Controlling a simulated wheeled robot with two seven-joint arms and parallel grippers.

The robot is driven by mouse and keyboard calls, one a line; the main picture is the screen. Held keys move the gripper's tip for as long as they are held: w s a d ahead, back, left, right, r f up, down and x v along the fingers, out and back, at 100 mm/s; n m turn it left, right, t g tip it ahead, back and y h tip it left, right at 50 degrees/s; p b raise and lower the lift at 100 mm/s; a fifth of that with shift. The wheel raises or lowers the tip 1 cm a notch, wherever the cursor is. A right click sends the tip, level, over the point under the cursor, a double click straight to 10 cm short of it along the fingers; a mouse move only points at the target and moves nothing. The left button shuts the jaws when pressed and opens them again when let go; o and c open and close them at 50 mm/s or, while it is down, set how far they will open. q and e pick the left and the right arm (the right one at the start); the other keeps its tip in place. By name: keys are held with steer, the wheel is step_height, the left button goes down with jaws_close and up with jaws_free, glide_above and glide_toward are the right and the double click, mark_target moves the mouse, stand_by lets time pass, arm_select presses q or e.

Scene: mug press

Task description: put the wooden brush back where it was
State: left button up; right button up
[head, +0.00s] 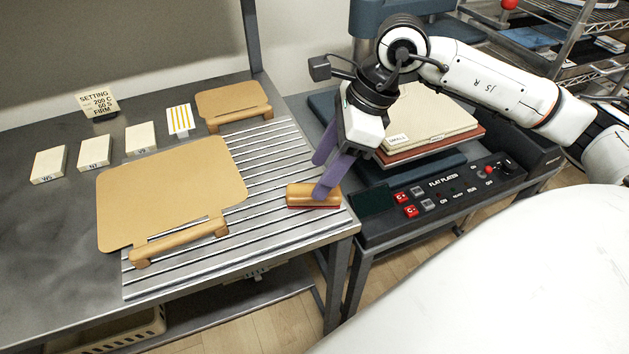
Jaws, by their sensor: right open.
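The wooden brush (300,195) lies on the slatted metal rack near the table's right front corner. It has a tan wooden body with a dark red strip along its lower edge. My right gripper (321,178), with purple fingers, comes down from above at the brush. It is open; one fingertip overlaps the brush's top in the picture, and I cannot tell whether it touches. My left gripper is not in view.
The rack (270,150) also bears a large tan board (170,185) with a wooden handle and a smaller one (232,100). Labelled white blocks (94,149) and a setting card (97,103) stand behind. A flat press (430,125) with a control panel (450,190) is at right.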

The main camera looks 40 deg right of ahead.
steer(key=v, duration=0.7)
